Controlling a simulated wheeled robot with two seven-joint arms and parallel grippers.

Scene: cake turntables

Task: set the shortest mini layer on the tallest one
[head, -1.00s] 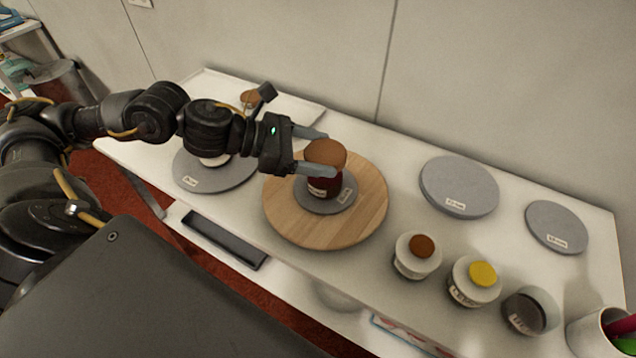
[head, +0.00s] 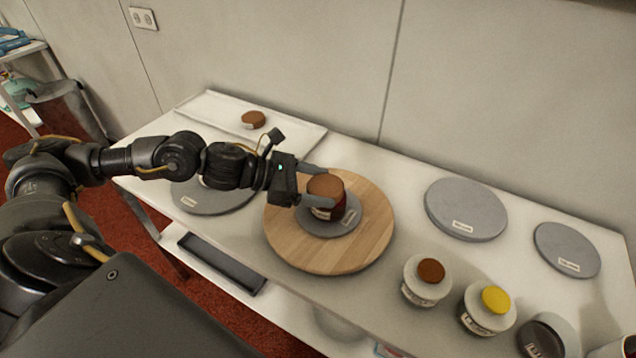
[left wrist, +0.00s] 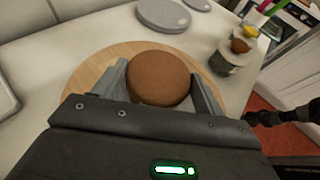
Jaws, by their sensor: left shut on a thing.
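A round brown mini layer (head: 325,186) is between the fingers of my left gripper (head: 312,186), which is shut on it. It sits directly over a dark red layer (head: 338,209) with a white label; whether they touch is hard to tell. The red layer stands on a small grey disc (head: 330,231) on the wooden turntable (head: 290,248). In the left wrist view the brown layer (left wrist: 158,78) fills the space between both fingers and hides what is under it. Another small brown layer (head: 253,119) lies on the white tray (head: 290,135). My right gripper is not in view.
A grey disc (head: 205,202) is partly hidden under my left arm, with something pale on it. Two bare grey discs (head: 466,208) (head: 567,250) lie to the right.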

